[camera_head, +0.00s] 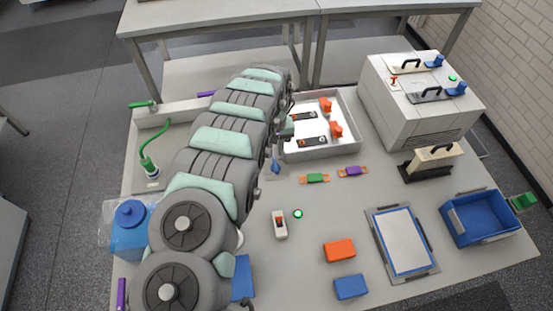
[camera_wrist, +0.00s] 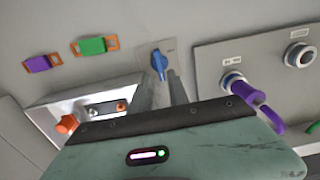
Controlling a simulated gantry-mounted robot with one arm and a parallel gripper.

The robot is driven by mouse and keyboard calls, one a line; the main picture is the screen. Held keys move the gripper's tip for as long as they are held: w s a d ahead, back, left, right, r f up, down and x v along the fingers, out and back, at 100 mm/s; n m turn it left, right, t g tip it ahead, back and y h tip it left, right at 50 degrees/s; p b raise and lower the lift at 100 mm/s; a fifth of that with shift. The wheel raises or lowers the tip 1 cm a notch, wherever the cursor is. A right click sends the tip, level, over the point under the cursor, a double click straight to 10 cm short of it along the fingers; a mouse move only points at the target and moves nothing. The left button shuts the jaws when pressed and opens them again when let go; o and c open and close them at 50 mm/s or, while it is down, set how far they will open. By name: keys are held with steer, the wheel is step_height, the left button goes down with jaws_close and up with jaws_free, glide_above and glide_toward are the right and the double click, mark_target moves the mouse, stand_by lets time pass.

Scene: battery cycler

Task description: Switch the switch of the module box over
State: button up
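Which part is the module box's switch is not certain from the frames. A blue rotary knob (camera_head: 276,165) is beside the front left corner of the white tray; the wrist view shows it on a small grey plate (camera_wrist: 158,63). A small white box with a dark and red switch (camera_head: 280,224) is on the table nearer the front. A large white box (camera_head: 412,105) at the back right carries a small red switch (camera_head: 394,82). My gripper (camera_wrist: 161,92) is open, its two fingers apart and empty, pointing toward the blue knob; whether they touch it is unclear. My arm partly hides the gripper in the head view.
The white tray (camera_head: 345,150) holds orange-handled parts. Green (camera_head: 315,178) and purple (camera_head: 353,171) pieces lie in front. A purple plug (camera_wrist: 240,87) sits in a panel on the right of the wrist view. A green light (camera_head: 297,213) glows beside the small box. Table between has free room.

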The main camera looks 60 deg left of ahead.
mark_target(275, 164)
steer(key=shift+f+b, duration=0.9)
steer(key=shift+f, duration=3.4)
steer(key=shift+w+a, duration=0.1)
steer(key=shift+c, duration=0.4)
jaws_close()
